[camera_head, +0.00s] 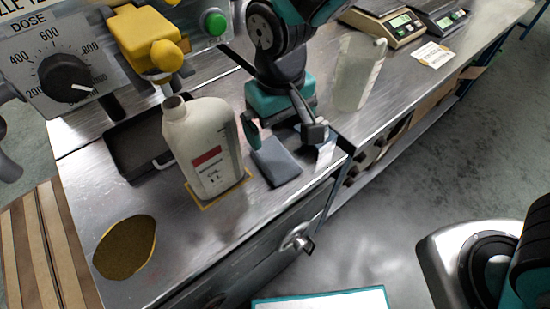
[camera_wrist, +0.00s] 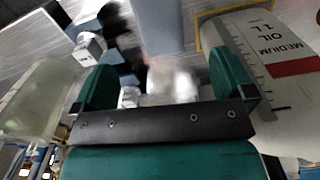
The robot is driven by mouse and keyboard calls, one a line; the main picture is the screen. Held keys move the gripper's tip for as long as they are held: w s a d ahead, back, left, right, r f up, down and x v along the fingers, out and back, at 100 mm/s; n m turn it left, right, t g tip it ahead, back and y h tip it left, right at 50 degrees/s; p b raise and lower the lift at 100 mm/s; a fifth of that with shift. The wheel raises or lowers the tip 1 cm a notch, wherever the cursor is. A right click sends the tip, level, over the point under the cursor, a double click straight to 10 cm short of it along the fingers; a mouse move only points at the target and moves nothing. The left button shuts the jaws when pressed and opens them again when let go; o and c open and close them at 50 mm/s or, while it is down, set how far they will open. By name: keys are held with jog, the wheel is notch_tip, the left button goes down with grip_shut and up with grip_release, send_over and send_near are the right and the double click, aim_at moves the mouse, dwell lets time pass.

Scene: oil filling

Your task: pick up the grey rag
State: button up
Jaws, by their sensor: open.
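The grey rag (camera_head: 275,162) lies flat and folded on the steel bench, just right of the white oil bottle. My gripper (camera_head: 284,137) is over the rag's far end in the head view, with its fingers apart and nothing seen between them. I cannot tell the exact height of the fingers above the rag. In the wrist view the open teal fingers of my gripper (camera_wrist: 165,82) frame a blurred patch, and a grey-blue strip that looks like the rag (camera_wrist: 158,25) shows beyond them.
The oil bottle (camera_head: 205,150) stands on a yellow-outlined spot close to my gripper. A translucent container (camera_head: 358,75) stands to the right. A dark tray (camera_head: 140,145) and a brown round patch (camera_head: 125,248) are on the left. Scales (camera_head: 385,20) stand at the back right.

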aim_at(281, 165)
jog(key=f, duration=1.2)
jog(key=shift+s+d, duration=0.1)
jog(key=shift+d, duration=0.1)
jog(key=c, duration=1)
